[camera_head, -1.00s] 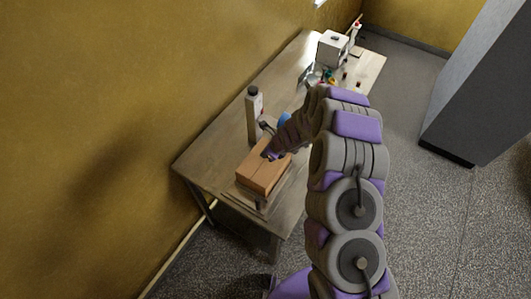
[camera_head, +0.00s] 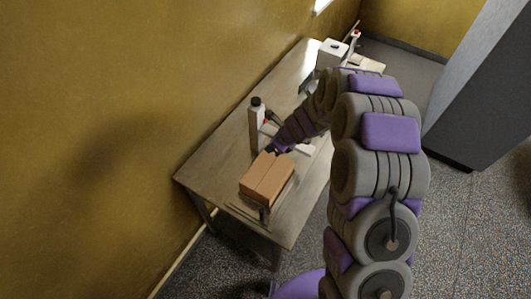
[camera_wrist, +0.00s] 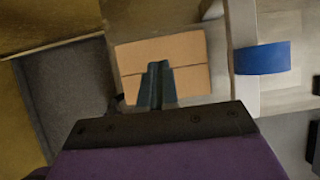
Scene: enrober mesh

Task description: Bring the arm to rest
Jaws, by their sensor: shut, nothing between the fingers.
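My gripper (camera_wrist: 158,72) shows in the wrist view with its two fingers together and nothing between them. In the head view my arm reaches from the lower right toward the table, and my gripper (camera_head: 272,150) is small there, near the far end of an orange-brown block (camera_head: 266,178). The block also shows in the wrist view (camera_wrist: 190,52), beyond the fingertips. I cannot tell the exact height of the fingers over it.
The wooden table (camera_head: 215,175) stands along the yellow wall (camera_head: 90,120). A dark-capped bottle (camera_head: 256,125) stands behind the block. A white box (camera_head: 331,53) is at the table's far end. A blue band (camera_wrist: 262,58) shows at right in the wrist view. A grey cabinet (camera_head: 490,90) stands right; speckled floor lies between.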

